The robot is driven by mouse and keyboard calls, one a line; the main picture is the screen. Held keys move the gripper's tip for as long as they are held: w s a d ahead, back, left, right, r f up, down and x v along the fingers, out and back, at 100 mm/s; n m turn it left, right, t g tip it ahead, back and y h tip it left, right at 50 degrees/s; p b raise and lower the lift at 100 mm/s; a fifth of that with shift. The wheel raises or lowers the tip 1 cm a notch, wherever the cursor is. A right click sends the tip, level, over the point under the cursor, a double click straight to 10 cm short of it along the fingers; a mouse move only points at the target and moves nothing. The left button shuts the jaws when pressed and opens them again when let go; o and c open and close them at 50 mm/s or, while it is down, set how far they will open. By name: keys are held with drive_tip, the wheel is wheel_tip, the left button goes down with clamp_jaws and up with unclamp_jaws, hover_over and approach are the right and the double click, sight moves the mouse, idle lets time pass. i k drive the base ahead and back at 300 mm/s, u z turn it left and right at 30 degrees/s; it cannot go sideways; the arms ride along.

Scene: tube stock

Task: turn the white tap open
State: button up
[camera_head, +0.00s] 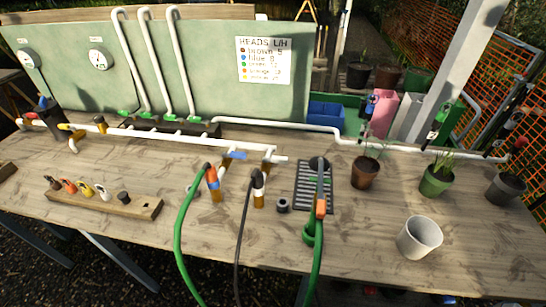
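I cannot single out a white tap for certain. A white-banded fitting (258,182) with a brown lower part sits at the end of a black hose, near the middle of the bench. A small white piece (104,192) stands on a wooden block at the left, among orange, yellow and dark pieces. The white pipe (170,134) runs along the bench with short branches near the middle; a handle position is too small to read. My gripper is not in view.
Green hoses (183,225) hang over the bench's front edge. A dark grate (308,190), several potted plants and a white cup (420,237) stand to the right. A green panel (195,65) rises behind. The bench's front right (370,240) is mostly bare.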

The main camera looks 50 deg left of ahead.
sight(275, 159)
drive_tip(key=z, duration=0.95)
drive_tip(key=k, duration=0.4)
drive_tip(key=u, duration=2.65)
drive_tip(key=i, duration=0.5)
